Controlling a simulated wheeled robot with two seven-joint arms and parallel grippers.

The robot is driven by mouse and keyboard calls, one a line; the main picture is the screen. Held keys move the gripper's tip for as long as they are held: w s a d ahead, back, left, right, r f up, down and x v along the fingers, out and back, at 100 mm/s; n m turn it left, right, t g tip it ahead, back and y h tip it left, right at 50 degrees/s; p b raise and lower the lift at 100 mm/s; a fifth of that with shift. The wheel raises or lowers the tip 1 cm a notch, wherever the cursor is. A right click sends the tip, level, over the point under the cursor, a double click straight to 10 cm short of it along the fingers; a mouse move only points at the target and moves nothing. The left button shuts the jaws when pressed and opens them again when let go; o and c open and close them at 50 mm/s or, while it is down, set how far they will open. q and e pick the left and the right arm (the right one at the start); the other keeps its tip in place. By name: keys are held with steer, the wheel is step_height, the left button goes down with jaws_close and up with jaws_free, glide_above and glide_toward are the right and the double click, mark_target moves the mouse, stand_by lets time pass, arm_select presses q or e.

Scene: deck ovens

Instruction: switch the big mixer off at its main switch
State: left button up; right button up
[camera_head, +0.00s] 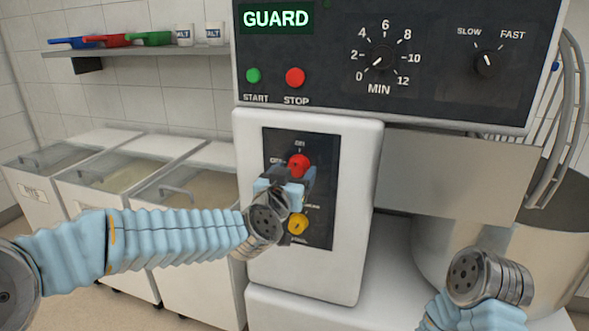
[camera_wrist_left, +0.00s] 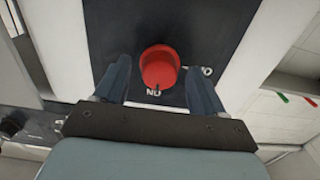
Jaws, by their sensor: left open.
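The big mixer (camera_head: 345,280) stands in the middle and right of the head view. Its dark switch panel (camera_head: 325,150) carries a red rotary knob (camera_head: 299,163), the main switch, above a yellow knob (camera_head: 298,223). My left gripper (camera_head: 300,178) is open in front of the red knob. In the left wrist view the red knob (camera_wrist_left: 159,68) lies between the two spread fingers (camera_wrist_left: 160,85), with a gap on each side. I cannot tell how deep the fingers reach around it. The label around the knob is partly hidden. My right arm shows at the lower right; its fingers are not visible.
Above is the mixer's control panel (camera_head: 400,55) with a lit GUARD display (camera_head: 276,19), green start button (camera_head: 253,75), red stop button (camera_head: 295,77) and two dials. The mixing bowl (camera_head: 475,245) is at right. White bins (camera_head: 110,180) stand at left beneath a shelf (camera_head: 140,48).

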arm_select(q)
steer(key=shift+w+d, duration=0.1)
steer(key=shift+w, duration=0.3)
arm_select(e)
steer(key=shift+r, duration=0.1)
arm_select(q)
steer(key=shift+c, duration=0.4)
steer(key=c, duration=1)
steer(key=shift+o, duration=0.2)
